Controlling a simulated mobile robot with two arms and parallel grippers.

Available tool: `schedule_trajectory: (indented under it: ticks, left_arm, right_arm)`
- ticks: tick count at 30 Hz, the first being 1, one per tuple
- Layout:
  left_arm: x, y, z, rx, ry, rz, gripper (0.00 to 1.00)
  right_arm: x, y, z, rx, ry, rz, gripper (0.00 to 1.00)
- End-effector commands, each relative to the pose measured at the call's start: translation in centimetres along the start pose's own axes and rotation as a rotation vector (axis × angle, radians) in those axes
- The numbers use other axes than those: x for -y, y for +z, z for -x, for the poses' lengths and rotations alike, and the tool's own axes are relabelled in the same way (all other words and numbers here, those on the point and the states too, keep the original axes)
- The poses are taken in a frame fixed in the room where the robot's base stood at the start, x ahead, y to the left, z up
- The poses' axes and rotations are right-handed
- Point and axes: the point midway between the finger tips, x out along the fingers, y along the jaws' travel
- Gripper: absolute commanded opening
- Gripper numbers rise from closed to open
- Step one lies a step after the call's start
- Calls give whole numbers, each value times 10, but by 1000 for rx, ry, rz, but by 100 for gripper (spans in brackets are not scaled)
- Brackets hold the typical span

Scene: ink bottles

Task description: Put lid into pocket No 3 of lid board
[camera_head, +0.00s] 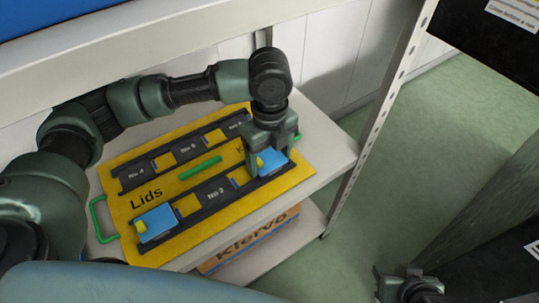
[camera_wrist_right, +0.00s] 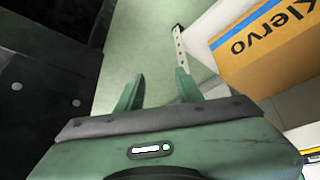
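The yellow lid board (camera_head: 125,207) lies on a white shelf, with two rows of dark pockets. A blue lid (camera_head: 272,158) with a yellow part is at the right end of the front row, right of pocket No 2 (camera_head: 215,194); the pocket label there is hidden. My left gripper (camera_head: 270,165) points down over this lid, a finger near each side; whether it grips the lid or is open around it is unclear. Another blue lid (camera_head: 157,222) sits at the row's left end. My right gripper (camera_head: 408,283) is away to the right, open and empty in the wrist view (camera_wrist_right: 158,88).
A Klervo box (camera_head: 247,243) stands on the lower shelf and shows in the right wrist view (camera_wrist_right: 265,50). A perforated shelf post (camera_head: 375,130) rises right of the board. Green handles (camera_head: 101,220) are on the board. Green floor is open beyond the post.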

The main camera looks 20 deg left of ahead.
Motion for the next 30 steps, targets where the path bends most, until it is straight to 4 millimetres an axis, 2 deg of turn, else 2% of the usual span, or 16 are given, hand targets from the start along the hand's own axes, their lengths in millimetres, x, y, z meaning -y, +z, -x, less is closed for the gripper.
schedule_trajectory:
  ticks: [8,11,19,24,30]
  left_arm:
    - [-1,-1,-2,-2,5,-1,94]
    - [-1,-1,1,-2,5,-2,94]
    - [0,-1,37,-1,2,-2,94]
    - [0,-1,66,-2,2,-1,94]
    - [0,0,79,-1,3,0,94]
  right_arm:
    - [0,1,-2,-3,0,-1,36]
    - [3,-11,-5,-63,-6,3,36]
    - [-3,36,13,161,6,-4,36]
    - [-5,43,24,212,8,-6,36]
    - [-5,42,26,210,9,-6,36]
